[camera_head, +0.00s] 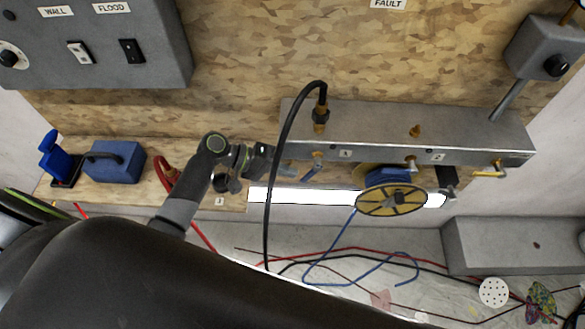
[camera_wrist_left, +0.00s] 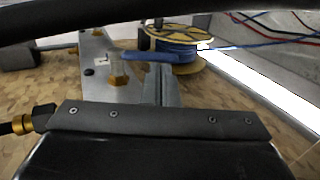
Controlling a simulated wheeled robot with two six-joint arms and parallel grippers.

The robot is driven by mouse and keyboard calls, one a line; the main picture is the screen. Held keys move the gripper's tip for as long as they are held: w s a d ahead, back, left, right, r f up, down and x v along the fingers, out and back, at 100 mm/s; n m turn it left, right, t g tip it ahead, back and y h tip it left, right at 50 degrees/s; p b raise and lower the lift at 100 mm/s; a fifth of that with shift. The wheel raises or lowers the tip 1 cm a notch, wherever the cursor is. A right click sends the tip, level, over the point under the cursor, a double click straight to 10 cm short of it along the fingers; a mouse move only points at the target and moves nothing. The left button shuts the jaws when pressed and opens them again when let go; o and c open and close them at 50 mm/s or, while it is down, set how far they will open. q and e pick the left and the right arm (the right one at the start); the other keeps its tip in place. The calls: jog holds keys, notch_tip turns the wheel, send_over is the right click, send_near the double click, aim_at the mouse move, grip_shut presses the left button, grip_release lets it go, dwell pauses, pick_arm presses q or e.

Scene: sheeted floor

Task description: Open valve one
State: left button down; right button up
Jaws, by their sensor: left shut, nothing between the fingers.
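A grey metal manifold box (camera_head: 375,125) is fixed along the wooden wall, with small number plates on its front edge. Below its left part is a valve with a blue lever (camera_head: 313,165), left of a plate (camera_head: 346,153) whose digit is hard to read. My left gripper (camera_head: 286,167) is shut and empty, close to the left of this lever. In the left wrist view the fingers (camera_wrist_left: 160,82) point at the blue lever (camera_wrist_left: 152,56), which lies across just beyond the fingertips beside a brass fitting (camera_wrist_left: 117,68). Contact cannot be told. My right gripper is out of view.
A black hose (camera_head: 273,170) arches from the manifold top down past my left gripper. A yellow reel with blue hose (camera_head: 392,201) hangs right of the lever. A yellow-handled tap (camera_head: 489,172) is farther right. A blue box (camera_head: 115,161) stands on the left shelf; loose cables lie below.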

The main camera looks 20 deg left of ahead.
aim_at(301, 179)
pick_arm(q)
jog(key=shift+x, duration=0.9)
jog(key=f+h+b, duration=0.1)
jog(key=b, duration=0.2)
jog(key=d+h+b, duration=0.1)
jog(key=b, duration=0.2)
jog(key=f+t+h+b, duration=0.1)
jog(key=b, duration=0.2)
jog(key=shift+w+d+f+h+b, duration=0.2)
jog(key=shift+f+h+b, duration=0.1)
jog(key=shift+f+h, duration=0.1)
jog(key=shift+d+b, duration=0.1)
jog(key=shift+b, duration=0.25)
jog(key=shift+w+d, duration=0.1)
jog(key=shift+d, duration=0.15)
jog(key=b+v, duration=0.4)
jog(key=v, duration=0.8)
